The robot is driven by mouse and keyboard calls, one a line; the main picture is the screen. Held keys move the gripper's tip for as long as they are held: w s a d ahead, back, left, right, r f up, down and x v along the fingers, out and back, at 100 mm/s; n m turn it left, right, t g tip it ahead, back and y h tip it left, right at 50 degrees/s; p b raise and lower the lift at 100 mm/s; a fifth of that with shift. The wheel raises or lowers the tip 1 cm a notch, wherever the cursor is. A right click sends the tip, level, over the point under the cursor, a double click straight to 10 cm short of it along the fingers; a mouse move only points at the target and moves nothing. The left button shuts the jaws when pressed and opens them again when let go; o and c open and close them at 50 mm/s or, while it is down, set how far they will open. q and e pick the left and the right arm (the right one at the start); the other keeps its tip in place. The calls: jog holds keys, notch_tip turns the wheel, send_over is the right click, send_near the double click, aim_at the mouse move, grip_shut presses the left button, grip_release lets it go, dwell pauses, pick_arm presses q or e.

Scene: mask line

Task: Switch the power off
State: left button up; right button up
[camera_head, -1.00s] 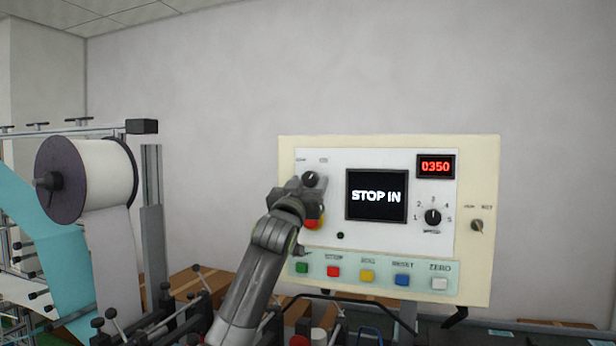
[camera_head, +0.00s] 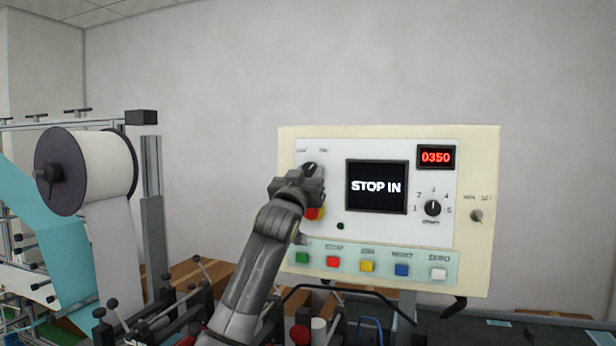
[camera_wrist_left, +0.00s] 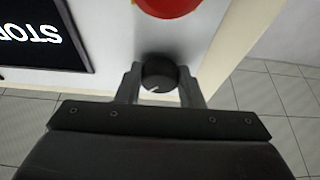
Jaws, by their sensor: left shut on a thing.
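The control panel (camera_head: 489,260) is a cream box with a white face. A black rotary knob (camera_head: 310,167) sits at the upper left of that face, below two small labels too blurred to read. My left gripper (camera_head: 309,178) is at this knob and partly covers it. In the left wrist view the knob (camera_wrist_left: 158,72) lies between the two fingers, gripped, with a white pointer line on it. The dark screen (camera_head: 376,187) reads "STOP IN". My right gripper is in neither view.
A red and yellow stop button (camera_head: 314,213) is just below my left gripper. A row of coloured buttons runs along the panel's bottom, with a speed dial (camera_head: 432,208) at right. A large material roll (camera_head: 100,165) stands at left.

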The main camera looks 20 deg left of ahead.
pick_arm(q)
jog(key=shift+f+n+y+b, duration=0.2)
jog(key=shift+n+y+b, duration=0.2)
jog(key=shift+n+b, duration=0.25)
jog(key=n+y+b, duration=0.1)
jog(key=n+b, duration=0.1)
jog(key=n+y+b, duration=0.1)
jog(key=n+b, duration=0.1)
jog(key=shift+d+n, duration=0.2)
jog(key=shift+n, duration=0.05)
jog(key=shift+n+g+y+b, duration=0.6)
jog(key=shift+n+y, duration=0.3)
jog(key=shift+n, duration=0.3)
jog(key=n+y+b, duration=0.1)
jog(key=n, duration=0.1)
jog(key=shift+d+r+n, duration=0.1)
jog(key=shift+r+n, duration=0.05)
jog(key=shift+n, duration=0.15)
jog(key=shift+r+n+g+y, duration=0.15)
jog(key=shift+n+g+y, duration=0.25)
jog(key=shift+n, duration=0.8)
jog(key=shift+d+r+n+g, duration=0.1)
jog(key=shift+n+g, duration=0.3)
jog(key=shift+n, duration=0.6)
jog(key=shift+r+n+g+y+p, duration=0.15)
jog(key=shift+n+g, duration=0.35)
jog(key=shift+n, duration=0.75)
jog(key=shift+f+n+g+y+p, duration=0.1)
jog(key=shift+n+g+y+p, duration=0.3)
jog(key=shift+n, duration=0.85)
